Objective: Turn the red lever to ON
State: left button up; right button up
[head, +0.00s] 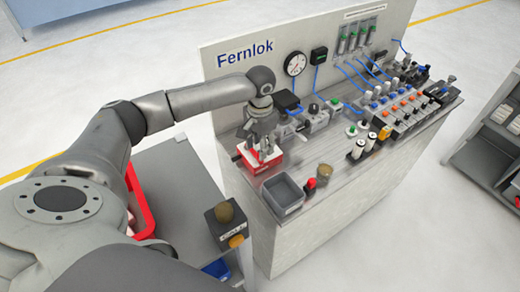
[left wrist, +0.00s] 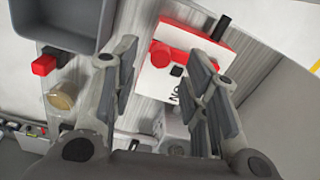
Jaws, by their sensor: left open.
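A small box with a red body and white top (head: 270,162) stands at the left end of the bench. In the left wrist view its white face (left wrist: 151,82) carries a red rounded knob (left wrist: 160,57), which may be the end of the red lever, and a small black square. Lettering reading ON shows upside down beside it. My left gripper (head: 263,150) is over the box, fingers pointing down at it. In the left wrist view the open fingers (left wrist: 163,52) stand either side of the red knob, with nothing held. Contact cannot be told. My right gripper is out of view.
A grey bin (head: 284,193), a red button (head: 310,184) and a brass knob (head: 325,171) lie at the front edge of the bench. Valves, a gauge (head: 295,63) and blue hoses fill the back and right. A cart with a yellow-button box (head: 222,222) stands left.

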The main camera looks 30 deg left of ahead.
aim_at(254, 150)
pick_arm(q)
notch_tip(254, 150, down, 3)
jog(key=shift+w+a+r, duration=0.1)
jog(key=shift+w, duration=0.05)
jog(key=shift+f, duration=0.5)
jog(key=c, duration=0.9)
grip_shut()
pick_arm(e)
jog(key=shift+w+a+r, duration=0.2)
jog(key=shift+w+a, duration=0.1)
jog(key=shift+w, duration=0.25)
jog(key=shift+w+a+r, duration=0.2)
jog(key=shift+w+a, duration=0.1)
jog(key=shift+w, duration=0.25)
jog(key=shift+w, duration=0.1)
